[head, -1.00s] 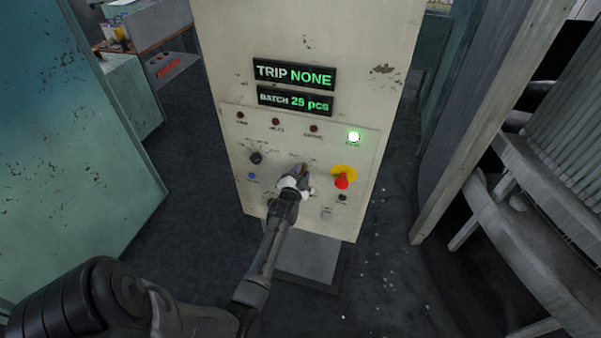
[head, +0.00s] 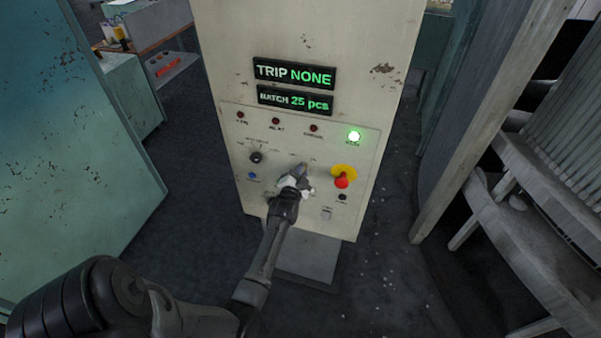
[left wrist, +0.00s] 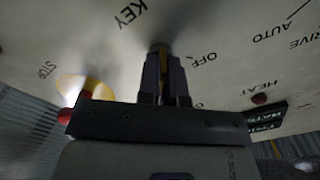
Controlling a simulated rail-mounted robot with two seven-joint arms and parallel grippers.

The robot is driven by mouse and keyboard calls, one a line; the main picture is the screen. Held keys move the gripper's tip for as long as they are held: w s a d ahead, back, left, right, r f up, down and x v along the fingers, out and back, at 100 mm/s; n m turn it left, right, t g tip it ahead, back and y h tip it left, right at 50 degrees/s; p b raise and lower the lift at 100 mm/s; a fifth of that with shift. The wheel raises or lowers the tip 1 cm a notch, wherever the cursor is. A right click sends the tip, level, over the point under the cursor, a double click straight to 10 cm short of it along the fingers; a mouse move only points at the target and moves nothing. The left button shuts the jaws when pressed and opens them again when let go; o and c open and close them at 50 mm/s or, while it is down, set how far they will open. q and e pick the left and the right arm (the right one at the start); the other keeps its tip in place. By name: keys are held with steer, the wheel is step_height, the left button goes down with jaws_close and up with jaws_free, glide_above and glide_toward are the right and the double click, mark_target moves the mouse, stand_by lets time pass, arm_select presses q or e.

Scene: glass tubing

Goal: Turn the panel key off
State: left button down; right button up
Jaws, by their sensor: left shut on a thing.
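The cream control panel (head: 268,142) stands upright in front of me. My left gripper (head: 302,170) is at the panel's lower middle, left of the red stop button. In the left wrist view, the left gripper (left wrist: 163,75) is shut on the panel key (left wrist: 161,49), of which only a small yellowish part shows between the fingers. The words KEY and OFF are printed on either side of it. The fingers hide most of the key, so I cannot tell its exact angle. My right gripper is not in view.
The red stop button (head: 342,182) on its yellow plate sits close to the right of the gripper. A black selector knob (head: 256,158) and a blue button (head: 252,176) are to the left. The displays read TRIP NONE and BATCH 25 pcs.

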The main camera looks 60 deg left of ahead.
arm_select(q)
steer(key=n, duration=0.4)
steer(key=shift+r+p, duration=0.1)
steer(key=shift+p, duration=0.25)
steer(key=n, duration=0.4)
steer(key=shift+n, duration=0.3)
steer(key=n+p, duration=0.1)
steer(key=n, duration=0.3)
steer(key=shift+n, duration=2.5)
steer(key=c, duration=1.3)
jaws_free()
steer(key=shift+s, duration=0.1)
